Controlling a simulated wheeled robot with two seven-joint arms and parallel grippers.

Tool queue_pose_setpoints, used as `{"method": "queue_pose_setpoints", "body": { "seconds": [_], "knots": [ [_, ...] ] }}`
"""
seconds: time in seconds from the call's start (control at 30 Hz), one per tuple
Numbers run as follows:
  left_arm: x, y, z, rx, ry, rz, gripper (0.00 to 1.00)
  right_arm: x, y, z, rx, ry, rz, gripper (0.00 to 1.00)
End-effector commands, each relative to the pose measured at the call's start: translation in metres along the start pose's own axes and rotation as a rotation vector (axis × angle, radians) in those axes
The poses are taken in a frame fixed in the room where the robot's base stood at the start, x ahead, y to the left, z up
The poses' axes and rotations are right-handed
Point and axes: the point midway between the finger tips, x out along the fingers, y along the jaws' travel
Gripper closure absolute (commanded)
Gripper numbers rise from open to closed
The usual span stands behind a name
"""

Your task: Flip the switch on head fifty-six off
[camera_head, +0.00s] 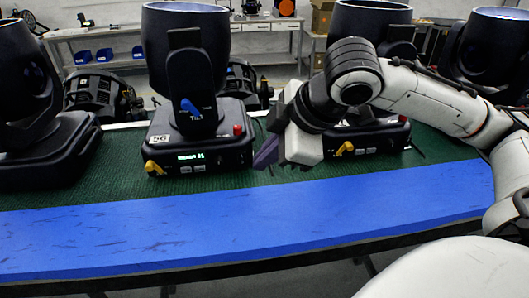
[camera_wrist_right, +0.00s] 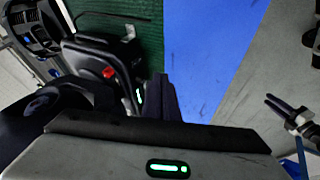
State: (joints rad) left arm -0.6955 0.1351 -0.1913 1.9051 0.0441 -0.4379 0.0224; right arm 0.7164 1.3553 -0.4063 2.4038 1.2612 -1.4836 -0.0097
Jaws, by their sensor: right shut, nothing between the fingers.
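More moving heads stand on both sides, one (camera_head: 365,140) partly behind my right arm. They stand on green matting (camera_head: 105,185) with a clear blue strip (camera_head: 230,220) along the front. A workbench (camera_head: 115,42) with blue bins is at the back.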

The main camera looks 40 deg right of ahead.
Motion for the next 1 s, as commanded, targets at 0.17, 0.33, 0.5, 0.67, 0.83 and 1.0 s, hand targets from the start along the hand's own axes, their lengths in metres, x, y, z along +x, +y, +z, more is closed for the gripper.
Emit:
{"method": "queue_pose_setpoints", "body": {
  "seconds": [0.17,0.33,0.5,0.67,0.83,1.0],
  "knots": [
    [0.005,-0.001,-0.007,0.003,0.019,-0.001,0.72,0.042,-0.002,0.0,0.003,0.0,-0.006,1.0],
    [0.006,-0.002,-0.011,0.004,0.026,-0.001,0.72,0.074,0.001,0.0,0.003,-0.001,-0.002,1.0],
    [0.002,-0.001,-0.013,0.004,0.025,-0.001,0.72,0.085,0.024,0.001,0.004,-0.001,0.001,1.0],
    [0.001,-0.001,-0.012,0.003,0.022,-0.001,0.72,0.091,0.032,0.002,0.002,0.0,0.001,1.0],
    [0.0,-0.001,-0.009,0.002,0.017,-0.001,0.72,0.092,0.034,0.002,0.0,0.0,0.001,1.0],
    [0.0,-0.001,-0.008,0.002,0.014,-0.001,0.72,0.092,0.034,0.002,0.001,0.0,0.001,1.0]
  ]
}}
